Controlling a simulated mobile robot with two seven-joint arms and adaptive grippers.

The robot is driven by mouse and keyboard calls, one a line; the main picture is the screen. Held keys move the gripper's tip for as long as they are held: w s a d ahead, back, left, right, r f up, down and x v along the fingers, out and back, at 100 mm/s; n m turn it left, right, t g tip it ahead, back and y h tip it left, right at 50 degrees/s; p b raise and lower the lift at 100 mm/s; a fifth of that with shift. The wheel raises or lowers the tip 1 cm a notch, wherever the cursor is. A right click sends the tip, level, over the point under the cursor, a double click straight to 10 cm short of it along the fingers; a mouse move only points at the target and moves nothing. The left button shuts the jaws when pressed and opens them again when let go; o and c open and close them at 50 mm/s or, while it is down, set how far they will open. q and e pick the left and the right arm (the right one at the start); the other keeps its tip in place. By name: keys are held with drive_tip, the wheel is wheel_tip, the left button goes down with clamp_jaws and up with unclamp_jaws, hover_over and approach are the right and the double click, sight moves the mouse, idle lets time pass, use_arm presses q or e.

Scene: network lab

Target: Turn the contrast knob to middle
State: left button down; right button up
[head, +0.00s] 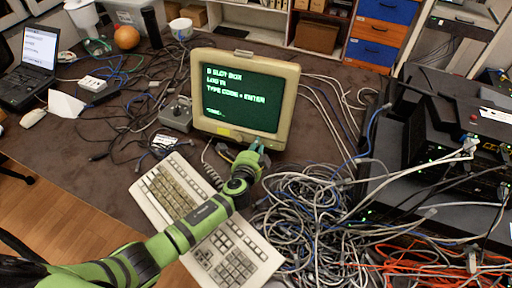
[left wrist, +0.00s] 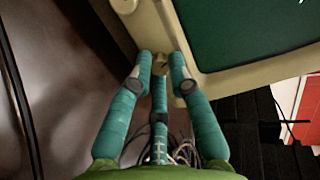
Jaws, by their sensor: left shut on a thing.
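The beige monitor (head: 287,108) stands on the desk with green text on its lit screen (head: 240,92). My left gripper (head: 257,148) reaches to the lower right of the monitor's front. In the left wrist view, my left gripper's teal fingers (left wrist: 161,70) close around a small beige contrast knob (left wrist: 161,61) on the bezel (left wrist: 245,82), below the corner of the screen. The fingers cover most of the knob, and its pointer and setting cannot be read. In the head view the knob is hidden behind the gripper. My right gripper is not in view.
A beige keyboard (head: 153,201) lies under my left arm. A large tangle of grey cables (head: 300,210) lies to the right of the gripper, beside black network equipment (head: 440,130). A grey box with a knob (head: 177,114) sits left of the monitor. Bare desk (head: 60,150) shows at the left.

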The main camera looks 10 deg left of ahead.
use_arm(q)
drive_tip(key=shift+d+r+m, duration=0.1)
drive_tip(key=shift+m, duration=1.6)
drive_tip(key=c, duration=1.2)
unclamp_jaws()
drive_tip(key=shift+o, duration=0.2)
drive_tip(key=shift+s, duration=0.15)
drive_tip(key=v, duration=1.1)
drive_tip(key=shift+s, duration=0.45)
